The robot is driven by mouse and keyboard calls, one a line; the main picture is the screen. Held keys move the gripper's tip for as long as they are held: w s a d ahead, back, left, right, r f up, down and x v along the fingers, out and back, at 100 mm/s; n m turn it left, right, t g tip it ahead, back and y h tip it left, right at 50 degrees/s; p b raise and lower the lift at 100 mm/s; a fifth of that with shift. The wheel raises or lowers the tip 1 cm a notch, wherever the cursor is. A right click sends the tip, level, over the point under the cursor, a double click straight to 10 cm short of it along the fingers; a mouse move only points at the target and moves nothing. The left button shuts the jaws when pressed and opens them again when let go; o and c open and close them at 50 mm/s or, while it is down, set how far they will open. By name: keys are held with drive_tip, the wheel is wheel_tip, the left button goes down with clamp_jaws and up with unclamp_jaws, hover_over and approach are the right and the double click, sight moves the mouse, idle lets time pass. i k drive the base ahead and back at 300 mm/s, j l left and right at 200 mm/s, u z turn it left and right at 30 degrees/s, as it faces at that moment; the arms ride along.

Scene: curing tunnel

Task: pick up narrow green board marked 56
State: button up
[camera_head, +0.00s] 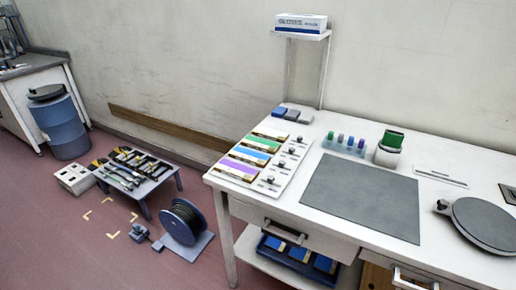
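A flat green strip (249,155) lies on the left part of the white workbench (300,215), in a row with white, blue and purple strips. A second green piece (393,139) stands upright in a pale holder (386,156) at the back of the bench. No number such as 56 is legible on either, so I cannot tell which is the board marked 56. My gripper is not in view.
A grey mat (361,196) covers the bench's middle. A rack of coloured pieces (344,145) stands behind it, and a round dark plate (487,222) is at right. On the floor at left are a low tool table (166,186) and a cable reel (185,221).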

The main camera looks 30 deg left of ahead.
sight(272, 147)
drive_tip(key=i+j, duration=0.25)
drive_tip(key=j, duration=0.2)
drive_tip(key=i+j, duration=0.25)
drive_tip(key=j, duration=0.2)
drive_tip(key=i+j, duration=0.2)
drive_tip(key=j, duration=0.25)
drive_tip(key=i+j, duration=0.25)
drive_tip(key=j, duration=0.2)
drive_tip(key=i+j, duration=0.25)
drive_tip(key=j, duration=0.25)
drive_tip(key=i+j, duration=0.25)
drive_tip(key=j, duration=0.2)
drive_tip(key=i+j, duration=0.25)
drive_tip(key=j, duration=0.2)
drive_tip(key=i+j, duration=0.2)
drive_tip(key=j, duration=0.25)
